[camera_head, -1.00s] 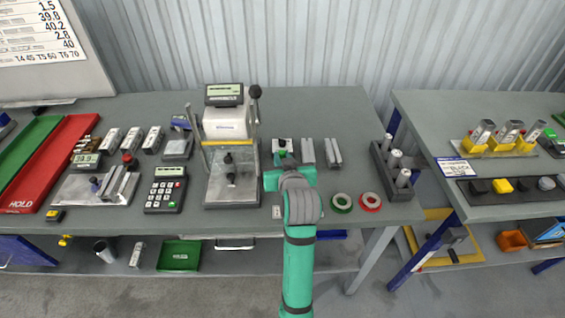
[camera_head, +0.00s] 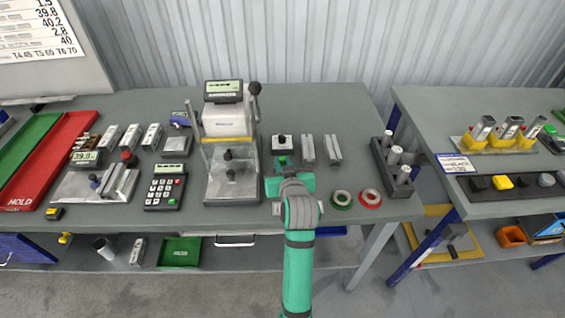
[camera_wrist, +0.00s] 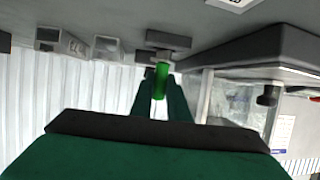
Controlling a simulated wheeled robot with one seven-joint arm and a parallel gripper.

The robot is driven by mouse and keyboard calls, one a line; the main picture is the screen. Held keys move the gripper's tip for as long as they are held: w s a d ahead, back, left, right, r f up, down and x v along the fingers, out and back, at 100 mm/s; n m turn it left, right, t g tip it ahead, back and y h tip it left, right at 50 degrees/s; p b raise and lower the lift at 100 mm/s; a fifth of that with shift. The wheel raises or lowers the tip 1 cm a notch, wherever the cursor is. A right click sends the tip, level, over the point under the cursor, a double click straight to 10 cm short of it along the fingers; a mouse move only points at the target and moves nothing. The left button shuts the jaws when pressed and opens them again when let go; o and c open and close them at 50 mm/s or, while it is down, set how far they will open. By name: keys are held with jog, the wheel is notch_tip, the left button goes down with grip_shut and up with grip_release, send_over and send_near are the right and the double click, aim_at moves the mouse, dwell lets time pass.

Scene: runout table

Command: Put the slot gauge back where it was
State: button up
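My gripper (camera_head: 283,167) is over the front part of the table, right of the press. In the wrist view its dark green fingers (camera_wrist: 160,95) close around a bright green cylindrical grip (camera_wrist: 160,78), which I take to be the slot gauge. A grey end shows beyond the grip; the gauge's full shape is hidden. Its green also shows in the head view just beyond the gripper (camera_head: 281,160). Behind it stands a small block with a black knob (camera_head: 282,142), seen as a dark block (camera_wrist: 168,40) in the wrist view. I cannot tell whether gauge and block touch.
The press (camera_head: 230,150) stands close on the left. Two grey slotted blocks (camera_head: 308,148) (camera_head: 333,148) stand to the right. Green (camera_head: 342,199) and red (camera_head: 371,198) rings lie near the front edge. A rack of cylinders (camera_head: 392,160) is at the right end.

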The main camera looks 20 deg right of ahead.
jog(key=o, duration=0.4)
jog(key=shift+c, duration=0.2)
jog(key=shift+r, duration=0.15)
jog(key=shift+r, duration=0.35)
jog(key=v, duration=1.2)
